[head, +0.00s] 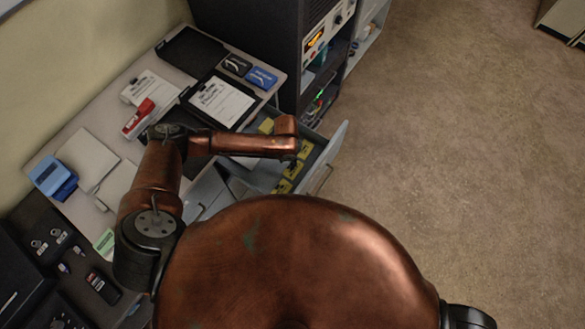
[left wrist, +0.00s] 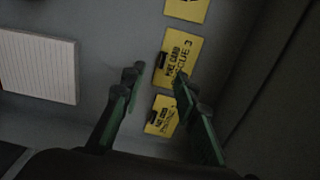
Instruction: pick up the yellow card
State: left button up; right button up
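Several yellow cards with black print lie in the open grey drawer (head: 325,168). A smaller-looking yellow card (left wrist: 160,115) lies nearer, between my fingers in the picture, and another (left wrist: 187,8) is cut off at the top. In the head view, yellow cards (head: 283,178) show partly below my left forearm. My left gripper (left wrist: 158,76) is open and empty above the cards; its right finger overlaps the lettered card's lower edge. My right gripper is out of view.
A lined white card (left wrist: 38,67) lies left in the drawer. The drawer's walls surround the gripper. The desk above holds a clipboard (head: 222,100), a black tray (head: 190,50), a red-and-white box (head: 138,118) and blue boxes. A dark equipment rack (head: 245,30) stands behind. Carpet at right is clear.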

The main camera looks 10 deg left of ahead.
aim_at(288, 167)
pick_arm(q)
notch_tip(288, 167, down, 4)
jog(key=shift+r, duration=0.15)
jog(key=shift+c, duration=0.7)
grip_shut()
